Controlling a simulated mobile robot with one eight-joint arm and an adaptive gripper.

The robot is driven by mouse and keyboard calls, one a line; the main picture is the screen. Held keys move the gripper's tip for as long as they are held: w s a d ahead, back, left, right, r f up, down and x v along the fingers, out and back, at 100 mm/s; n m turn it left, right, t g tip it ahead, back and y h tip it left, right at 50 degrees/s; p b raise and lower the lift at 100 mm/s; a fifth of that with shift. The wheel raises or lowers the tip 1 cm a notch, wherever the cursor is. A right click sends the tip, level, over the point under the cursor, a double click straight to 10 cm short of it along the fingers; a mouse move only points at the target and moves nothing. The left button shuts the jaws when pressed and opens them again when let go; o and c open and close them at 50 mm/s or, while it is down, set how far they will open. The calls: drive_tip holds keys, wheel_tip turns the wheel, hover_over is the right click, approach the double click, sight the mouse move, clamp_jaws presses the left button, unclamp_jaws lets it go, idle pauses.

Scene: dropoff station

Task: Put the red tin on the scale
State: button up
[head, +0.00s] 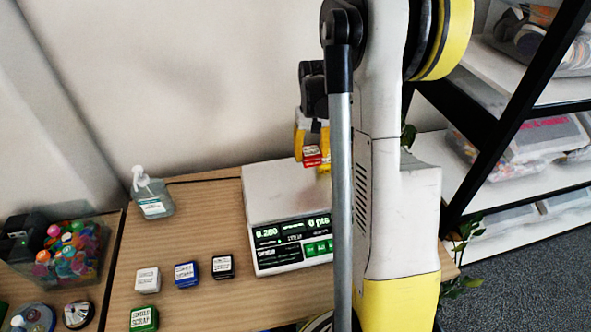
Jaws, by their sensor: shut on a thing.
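The red tin (312,156) is held in my gripper (312,148), between its yellow fingers, over the scale's pan. The scale (270,190) stands on the wooden table with a white pan and a lit green display at its front. The display reads about 0.280 and 0 pts. My arm hides the right part of the scale. I cannot tell for sure whether the tin touches the pan.
White (147,280), blue (187,274), black (222,267) and green (144,319) tins stand left of the scale. A pump bottle (153,195) stands behind them. A clear bin (65,250) of colourful pieces is at the left. A black-framed shelf (515,95) is at the right.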

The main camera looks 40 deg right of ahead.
drive_tip(key=b, duration=0.1)
hover_over(294, 174)
wheel_tip(294, 174, down, 3)
drive_tip(key=shift+s+f, duration=0.1)
drive_tip(key=shift+f, duration=0.05)
drive_tip(key=shift+f+b, duration=1.05)
drive_tip(key=shift+f, duration=0.9)
drive_tip(key=shift+f, duration=0.15)
drive_tip(key=o, duration=1.3)
drive_tip(key=shift+d, duration=0.1)
drive_tip(key=shift+c, duration=0.2)
